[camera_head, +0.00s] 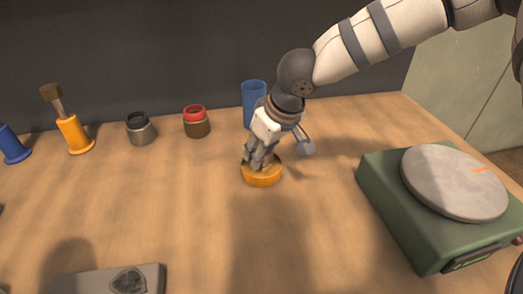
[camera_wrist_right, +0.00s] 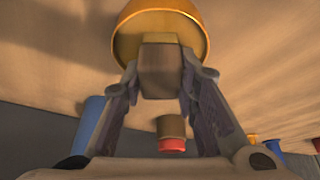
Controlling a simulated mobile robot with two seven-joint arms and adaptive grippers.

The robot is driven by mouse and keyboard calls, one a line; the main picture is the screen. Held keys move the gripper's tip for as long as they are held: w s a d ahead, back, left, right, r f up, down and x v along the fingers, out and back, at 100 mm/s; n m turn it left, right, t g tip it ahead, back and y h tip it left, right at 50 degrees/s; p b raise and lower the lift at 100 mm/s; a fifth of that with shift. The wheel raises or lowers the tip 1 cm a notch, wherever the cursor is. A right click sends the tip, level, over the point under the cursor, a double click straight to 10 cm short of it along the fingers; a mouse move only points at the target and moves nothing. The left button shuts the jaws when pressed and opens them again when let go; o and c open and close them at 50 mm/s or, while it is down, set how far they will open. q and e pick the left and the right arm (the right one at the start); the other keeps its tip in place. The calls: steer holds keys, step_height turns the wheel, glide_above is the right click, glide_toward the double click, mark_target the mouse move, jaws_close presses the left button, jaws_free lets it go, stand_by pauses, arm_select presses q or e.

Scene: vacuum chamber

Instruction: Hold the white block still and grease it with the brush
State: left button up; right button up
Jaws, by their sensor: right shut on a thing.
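My right gripper (camera_head: 258,158) reaches down from the upper right over a round orange dish (camera_head: 262,178) on the table. In the right wrist view, the fingers of the right gripper (camera_wrist_right: 165,100) close on a squarish block (camera_wrist_right: 161,68) that stands against the orange dish (camera_wrist_right: 190,20). The block looks brownish grey in the shade, and I cannot tell whether it is the white block. In the head view the gripper mostly hides it. A brush (camera_head: 55,98) stands bristles up in an orange holder (camera_head: 74,135) at the left. My left gripper is not in view.
A blue cup (camera_head: 254,100) stands close behind the right gripper. A grey jar (camera_head: 140,130) and a red-rimmed jar (camera_head: 197,124) stand at the back. A blue holder (camera_head: 12,147) is far left. A green scale (camera_head: 425,222) stands right, a grey plate (camera_head: 90,283) front left. The middle front is clear.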

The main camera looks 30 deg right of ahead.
steer(key=shift+f, duration=0.15)
step_height(320, 180, up, 5)
steer(key=shift+r+p, duration=0.1)
steer(key=shift+p, duration=0.55)
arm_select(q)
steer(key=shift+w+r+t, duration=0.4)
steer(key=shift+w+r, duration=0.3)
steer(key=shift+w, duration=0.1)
arm_select(e)
steer(key=shift+r, duration=1)
